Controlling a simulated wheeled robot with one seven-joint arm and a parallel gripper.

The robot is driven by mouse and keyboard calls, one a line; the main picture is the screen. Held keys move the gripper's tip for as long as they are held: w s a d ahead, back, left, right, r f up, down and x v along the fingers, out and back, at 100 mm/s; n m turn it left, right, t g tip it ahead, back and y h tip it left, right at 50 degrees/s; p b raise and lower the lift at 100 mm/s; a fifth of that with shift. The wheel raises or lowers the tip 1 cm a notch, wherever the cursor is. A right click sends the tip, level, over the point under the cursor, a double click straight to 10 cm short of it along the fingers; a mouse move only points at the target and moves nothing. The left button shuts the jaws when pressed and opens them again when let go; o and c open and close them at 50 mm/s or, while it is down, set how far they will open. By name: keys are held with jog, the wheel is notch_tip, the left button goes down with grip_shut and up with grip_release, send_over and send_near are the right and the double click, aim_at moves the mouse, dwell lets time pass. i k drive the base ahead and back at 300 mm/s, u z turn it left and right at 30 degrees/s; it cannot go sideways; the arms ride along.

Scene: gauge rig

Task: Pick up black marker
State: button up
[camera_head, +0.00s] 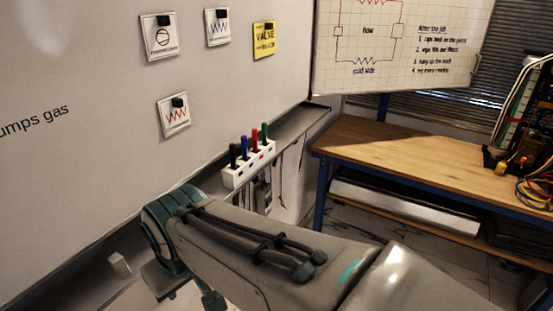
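The black marker (233,154) stands upright in the leftmost place of a white holder (236,180) on the ledge below the whiteboard. A blue marker (245,148), a red marker (255,140) and a green marker (264,132) stand in a row to its right. My grey and teal arm crosses the lower middle of the view, in front of and below the holder. The fingers of my gripper do not show, so its opening and its place relative to the marker cannot be seen.
The whiteboard (90,60) bears several picture cards and a yellow valve card (264,39). The ledge (305,118) runs below it, with a small pale block (120,264) at lower left. A wooden workbench (420,150) with wired equipment (525,135) stands at right.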

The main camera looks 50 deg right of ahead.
aim_at(232, 146)
jog(key=z, duration=2.4)
jog(key=k, duration=0.95)
jog(key=u, duration=1)
jog(key=i, duration=1)
jog(key=z, duration=0.05)
